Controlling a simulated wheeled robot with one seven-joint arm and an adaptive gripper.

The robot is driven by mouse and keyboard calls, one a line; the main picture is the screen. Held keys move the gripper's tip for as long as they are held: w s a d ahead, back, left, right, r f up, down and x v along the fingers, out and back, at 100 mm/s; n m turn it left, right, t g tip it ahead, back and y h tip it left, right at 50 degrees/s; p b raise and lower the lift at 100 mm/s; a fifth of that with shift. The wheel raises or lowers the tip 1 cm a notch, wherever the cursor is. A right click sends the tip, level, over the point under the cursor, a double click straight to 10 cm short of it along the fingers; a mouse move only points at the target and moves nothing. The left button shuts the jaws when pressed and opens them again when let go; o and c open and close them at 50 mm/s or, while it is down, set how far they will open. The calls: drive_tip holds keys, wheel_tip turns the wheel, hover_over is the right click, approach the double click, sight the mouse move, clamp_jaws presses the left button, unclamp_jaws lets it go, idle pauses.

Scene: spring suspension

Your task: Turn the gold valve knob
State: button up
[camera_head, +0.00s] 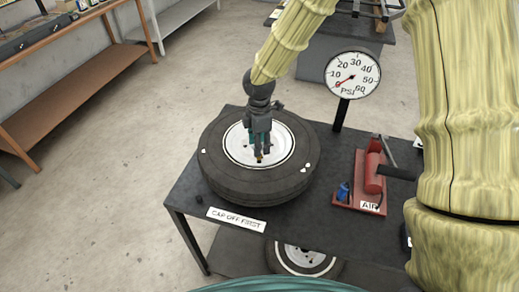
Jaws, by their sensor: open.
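The gold valve knob (259,158) shows as a tiny gold spot at the middle of the white wheel hub (281,147). The tyre (235,187) lies flat on the dark table. My gripper (258,153) points down over the hub with its fingers at the knob. The fingers are open, and the knob is partly hidden by them. I cannot tell whether they touch it. A pressure gauge (352,75) marked PSI stands behind the tyre, its needle near 0.
A red air pump (374,172) on a base labelled AIR stands right of the tyre. A sign reading CAP OFF FIRST (236,219) lies at the table's front edge. A small dark piece (199,200) lies left of the sign. Another wheel (303,260) is below the table.

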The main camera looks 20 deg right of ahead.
wheel_tip(320, 180, up, 8)
idle(0.4)
idle(0.3)
